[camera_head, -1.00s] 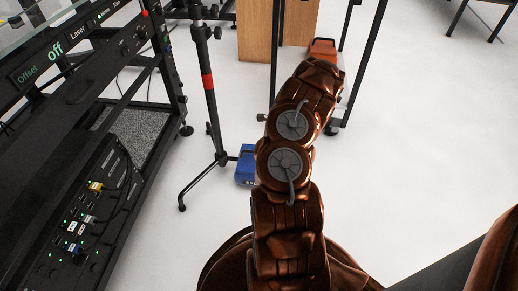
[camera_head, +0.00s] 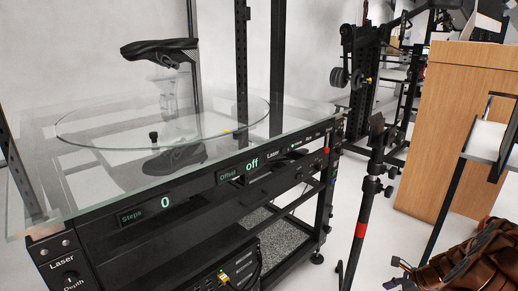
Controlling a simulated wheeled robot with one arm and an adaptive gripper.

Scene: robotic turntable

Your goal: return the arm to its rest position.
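Part of my bronze-brown arm (camera_head: 462,258) shows at the bottom right corner, cut off by the frame edge.
A glass top (camera_head: 60,195) with a round disc covers the rig. A black shoe-like object (camera_head: 160,46) is above it. A black stand (camera_head: 366,205) with a red band is between rig and arm. A wooden cabinet (camera_head: 455,130) and small table (camera_head: 487,140) are right.

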